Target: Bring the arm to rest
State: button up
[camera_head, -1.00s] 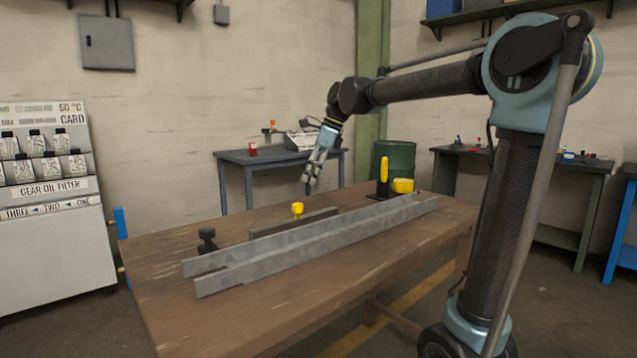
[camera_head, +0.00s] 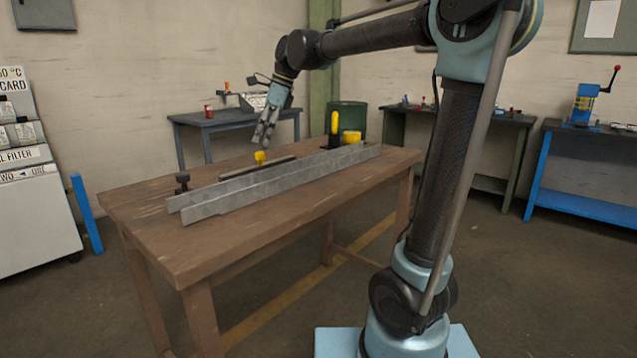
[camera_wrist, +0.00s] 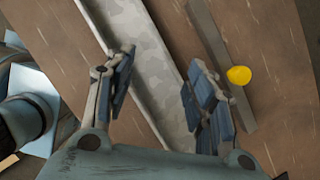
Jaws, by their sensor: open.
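My arm reaches out over the wooden workbench (camera_head: 240,236). My gripper (camera_head: 264,139) points down above the bench, apart from everything on it. In the wrist view my gripper (camera_wrist: 160,100) is open, with its two fingers spread and nothing between them but the view of the bench below. A long grey metal channel (camera_head: 290,176) lies along the bench; it also shows below the fingers in the wrist view (camera_wrist: 150,60). A darker flat bar (camera_wrist: 222,65) lies beside it, with a yellow knob (camera_wrist: 239,75) near the right finger.
A black clamp (camera_head: 182,183) stands at the bench's left end. A yellow-handled clamp (camera_head: 334,124) stands at its far end. A grey table (camera_head: 235,116), a green barrel (camera_head: 347,118) and a blue stand (camera_head: 580,195) are behind. The bench's near left top is clear.

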jog(key=s+d+f+n+t+h, duration=0.1)
jog(key=s+d+f+n, duration=0.1)
jog(key=d+f, duration=0.35)
jog(key=s+d+f+n, duration=0.2)
jog(key=s+d+n, duration=0.1)
jog(key=d, duration=0.6)
jog(key=s+d+f+n+t+h, duration=0.1)
jog(key=s+d+f+n, duration=0.1)
jog(key=d+f, duration=0.35)
jog(key=s+d+f+n+h, duration=0.2)
jog(key=s+d+f+n, duration=0.7)
jog(key=s+d+f, duration=0.6)
jog(key=shift+d+f+n, duration=0.3)
jog(key=shift+f+n, duration=0.1)
jog(key=shift+f, duration=0.55)
jog(key=shift+w+f, duration=0.2)
jog(key=shift+w, duration=0.15)
